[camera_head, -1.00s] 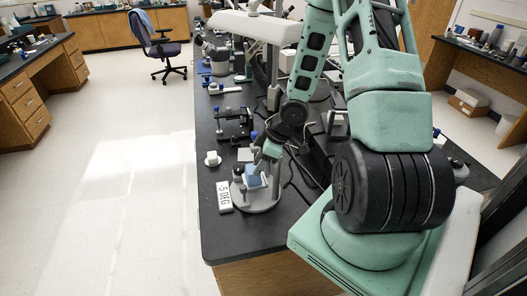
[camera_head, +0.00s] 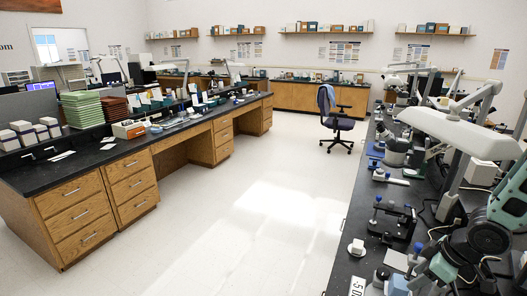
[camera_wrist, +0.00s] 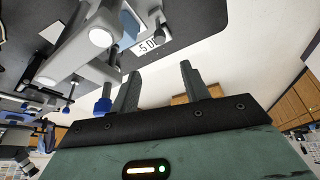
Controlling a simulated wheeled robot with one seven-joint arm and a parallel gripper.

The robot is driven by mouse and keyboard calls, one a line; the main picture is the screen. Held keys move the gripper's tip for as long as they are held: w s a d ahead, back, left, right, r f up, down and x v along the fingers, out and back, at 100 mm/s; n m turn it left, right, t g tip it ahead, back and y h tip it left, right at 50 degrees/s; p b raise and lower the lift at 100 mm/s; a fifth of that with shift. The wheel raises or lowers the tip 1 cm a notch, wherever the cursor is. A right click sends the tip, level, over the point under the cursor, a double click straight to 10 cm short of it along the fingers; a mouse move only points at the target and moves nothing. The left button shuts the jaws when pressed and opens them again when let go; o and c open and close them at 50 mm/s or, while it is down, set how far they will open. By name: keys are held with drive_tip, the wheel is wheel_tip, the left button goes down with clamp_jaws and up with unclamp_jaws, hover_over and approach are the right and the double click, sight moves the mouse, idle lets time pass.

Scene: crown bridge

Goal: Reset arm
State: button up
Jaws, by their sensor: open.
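My gripper (camera_wrist: 160,82) shows in the wrist view as two dark, upright fingers with a clear gap between them. It is open, and nothing is held between the fingers. Part of my green arm shows at the lower right edge of the head view, over the black bench (camera_head: 345,225); the rest is cut off by the frame. In the wrist view, a grey device with a blue knob (camera_wrist: 103,106) appears left of the fingers. A white "-5 DEG" label (camera_wrist: 150,44) appears beyond them, partly hidden.
On the right bench stand a clamp-like device with blue knobs (camera_head: 392,220), a small white block (camera_head: 357,247) and a white-hooded lamp (camera_head: 460,130). The floor (camera_head: 240,220) between the benches is clear.

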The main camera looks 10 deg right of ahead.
drive_tip(key=s+a+r+g+h+b, duration=0.15)
drive_tip(key=a+r, duration=0.25)
drive_tip(key=a, duration=0.5)
drive_tip(key=s+a+r+h+b, duration=0.1)
drive_tip(key=a+r+b, duration=0.15)
drive_tip(key=a, duration=0.75)
drive_tip(key=s+a+r+g+b, duration=0.1)
drive_tip(key=s+a+r, duration=0.1)
drive_tip(key=s+a, duration=0.4)
drive_tip(key=s+a+r+g+b, duration=0.1)
drive_tip(key=s+a+r, duration=0.2)
drive_tip(key=s+a, duration=0.3)
drive_tip(key=s, duration=0.2)
drive_tip(key=shift+s, duration=0.4)
